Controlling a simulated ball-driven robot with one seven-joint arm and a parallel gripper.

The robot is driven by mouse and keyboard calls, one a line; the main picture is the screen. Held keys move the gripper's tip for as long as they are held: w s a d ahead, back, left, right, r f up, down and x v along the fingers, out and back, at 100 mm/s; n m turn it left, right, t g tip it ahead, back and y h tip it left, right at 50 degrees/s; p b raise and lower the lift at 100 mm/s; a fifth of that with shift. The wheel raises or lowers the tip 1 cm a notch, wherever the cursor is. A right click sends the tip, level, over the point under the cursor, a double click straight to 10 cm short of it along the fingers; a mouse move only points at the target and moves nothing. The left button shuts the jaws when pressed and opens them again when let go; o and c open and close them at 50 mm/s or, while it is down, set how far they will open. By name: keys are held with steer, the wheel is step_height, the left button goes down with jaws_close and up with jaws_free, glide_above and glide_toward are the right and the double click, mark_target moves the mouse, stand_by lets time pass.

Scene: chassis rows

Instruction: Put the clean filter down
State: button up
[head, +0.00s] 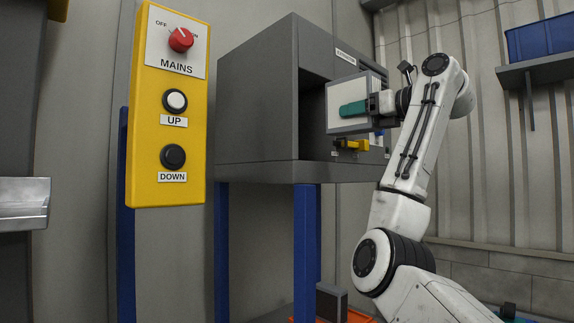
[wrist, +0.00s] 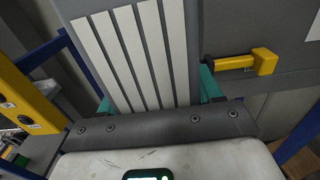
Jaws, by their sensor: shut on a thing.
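The clean filter is a flat panel with a grey frame (head: 335,92) and, in the wrist view, white pleats (wrist: 130,50) without visible dirt. My gripper (head: 354,109) is shut on it, a teal finger lying across its side in the head view. In the wrist view, the teal fingers of my gripper (wrist: 157,94) show at both sides of the filter. The filter is held upright in the air by the open front of a grey cabinet (head: 256,100). Whether any of it is inside the opening is unclear.
A yellow latch (head: 352,145) sits at the cabinet's lower front edge, close below the filter. Blue legs (head: 306,240) carry the cabinet. A yellow control panel (head: 170,105) stands at left. A blue bin (head: 540,38) is on a shelf at right. An orange crate (head: 358,316) shows below.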

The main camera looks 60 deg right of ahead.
steer(key=shift+w+a+r, duration=0.1)
steer(key=shift+r, duration=0.3)
steer(key=p+x, duration=0.2)
steer(key=x, duration=0.4)
steer(key=f+p+x, duration=0.1)
steer(key=p+x, duration=0.2)
steer(key=x, duration=0.4)
steer(key=f+p+x, duration=0.1)
steer(key=p+x, duration=0.2)
steer(key=x, duration=0.3)
steer(key=shift+w+f, duration=0.1)
steer(key=shift+w, duration=0.05)
steer(key=shift+f+p, duration=0.6)
steer(key=shift+f, duration=1.55)
steer(key=shift+w+f, duration=0.15)
steer(key=shift+f, duration=0.15)
steer(key=o, duration=1.2)
steer(key=shift+f, duration=0.15)
